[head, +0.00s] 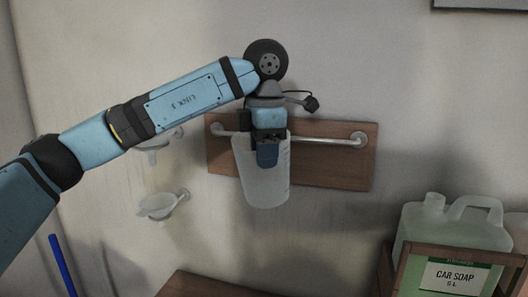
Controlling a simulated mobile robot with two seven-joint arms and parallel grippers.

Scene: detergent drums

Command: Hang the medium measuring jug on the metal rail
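The measuring jug (264,182) is a translucent, whitish, tapered cup at the left part of the metal rail (325,140). It is nearly upright with a slight tilt. The rail is fixed to a brown wooden board (345,170) on the wall. My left gripper (267,152) comes down from above at the jug's rim and appears shut on it. The gripper and jug cover part of the rail, so I cannot tell whether the jug touches or hooks over it. My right gripper is not in view.
White funnels (160,205) hang on the wall left of the board. A car soap canister (450,225) stands in a wooden crate (395,275) at the lower right. A blue rod (62,266) is at lower left. A brown wooden surface (215,287) lies below. The rail's right part is free.

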